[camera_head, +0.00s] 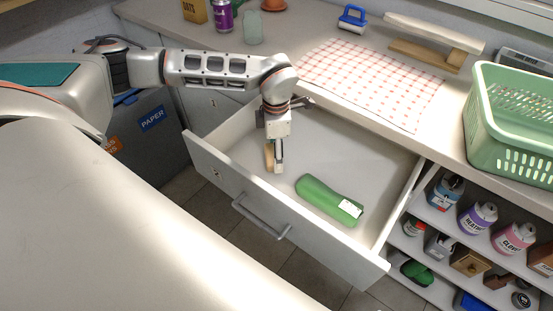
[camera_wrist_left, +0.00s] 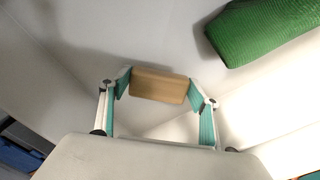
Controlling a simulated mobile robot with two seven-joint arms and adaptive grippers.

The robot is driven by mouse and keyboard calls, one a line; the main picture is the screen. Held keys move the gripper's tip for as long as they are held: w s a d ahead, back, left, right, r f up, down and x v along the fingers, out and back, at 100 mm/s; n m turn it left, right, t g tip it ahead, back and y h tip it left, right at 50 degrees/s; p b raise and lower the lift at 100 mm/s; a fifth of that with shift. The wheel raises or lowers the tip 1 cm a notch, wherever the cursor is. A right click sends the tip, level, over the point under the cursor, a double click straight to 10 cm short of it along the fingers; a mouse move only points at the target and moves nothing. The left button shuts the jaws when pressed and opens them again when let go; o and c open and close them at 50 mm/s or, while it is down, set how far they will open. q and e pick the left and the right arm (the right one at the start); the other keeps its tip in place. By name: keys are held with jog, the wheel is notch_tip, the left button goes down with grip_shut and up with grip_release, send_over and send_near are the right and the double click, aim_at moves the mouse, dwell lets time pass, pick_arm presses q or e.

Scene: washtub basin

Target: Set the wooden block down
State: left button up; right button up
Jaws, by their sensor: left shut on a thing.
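The wooden block (camera_wrist_left: 159,86) is light brown and sits between the fingertips of my left gripper (camera_wrist_left: 158,90) in the left wrist view. In the head view the left gripper (camera_head: 276,160) points down inside the open drawer (camera_head: 245,146), with the block (camera_head: 269,157) at its fingers. The gripper is shut on the block, over the drawer's left part. Whether the block touches the drawer floor cannot be told. My right gripper is not in view.
A green object with a white label (camera_head: 330,199) lies in the drawer, right of the block; it also shows in the left wrist view (camera_wrist_left: 262,30). The drawer floor between and behind them is clear. A checked cloth (camera_head: 372,80) and a green basket (camera_head: 510,125) are on the counter.

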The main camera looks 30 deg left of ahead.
pick_arm(q)
notch_tip(320, 180, down, 3)
jog(key=shift+f, duration=0.25)
jog(key=shift+r, duration=0.1)
jog(key=o, duration=1.1)
notch_tip(320, 180, up, 11)
jog(key=shift+r+p, duration=0.1)
jog(key=shift+p, duration=0.45)
jog(key=shift+r, duration=0.4)
